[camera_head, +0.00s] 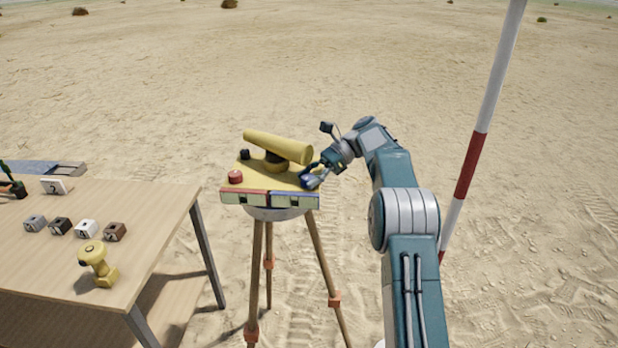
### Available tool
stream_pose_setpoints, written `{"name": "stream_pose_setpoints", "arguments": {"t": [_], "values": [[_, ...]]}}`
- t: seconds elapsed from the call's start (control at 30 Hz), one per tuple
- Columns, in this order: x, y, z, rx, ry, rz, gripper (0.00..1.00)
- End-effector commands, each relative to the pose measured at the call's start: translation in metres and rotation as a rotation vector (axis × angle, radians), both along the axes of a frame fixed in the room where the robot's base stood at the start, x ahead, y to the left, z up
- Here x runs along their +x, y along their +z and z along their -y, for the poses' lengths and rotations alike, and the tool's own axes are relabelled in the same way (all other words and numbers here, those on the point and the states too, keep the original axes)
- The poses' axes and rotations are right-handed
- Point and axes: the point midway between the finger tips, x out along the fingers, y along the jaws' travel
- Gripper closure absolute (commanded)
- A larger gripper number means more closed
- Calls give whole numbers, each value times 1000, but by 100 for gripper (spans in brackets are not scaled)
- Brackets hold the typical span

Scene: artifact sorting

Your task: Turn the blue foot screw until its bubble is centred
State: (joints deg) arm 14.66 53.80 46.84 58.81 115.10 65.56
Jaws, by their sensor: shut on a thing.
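A yellow levelling instrument with a tube on top (278,146) stands on a wooden tripod (258,270). My gripper (311,178) reaches in from the right and is shut on the blue foot screw (306,177) at the plate's right front corner. The jaws partly hide the screw. A blue-edged vial (295,201) is on the right of the front face, and a red-edged vial (244,197) is on the left. The bubbles are too small to place. A red foot screw (235,176) sits at the left, a dark knob (244,154) behind it.
A wooden table (160,215) at the left holds several small cubes (86,229), a yellow object (97,262), a question-mark card (57,186) and a grey tray (45,168). A red and white pole (472,160) stands at the right. Open sand lies behind.

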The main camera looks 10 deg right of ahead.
Motion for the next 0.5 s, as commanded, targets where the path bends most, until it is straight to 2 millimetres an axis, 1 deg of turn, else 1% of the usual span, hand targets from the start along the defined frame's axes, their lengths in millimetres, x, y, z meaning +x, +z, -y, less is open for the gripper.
{"name": "stream_pose_setpoints", "arguments": {"t": [0.03,0.07,0.1,0.5], "values": [[2,0,0,1,-7,5,37],[1,0,0,0,-6,5,24],[1,0,0,0,-6,5,15],[0,1,0,0,-2,3,15]]}}
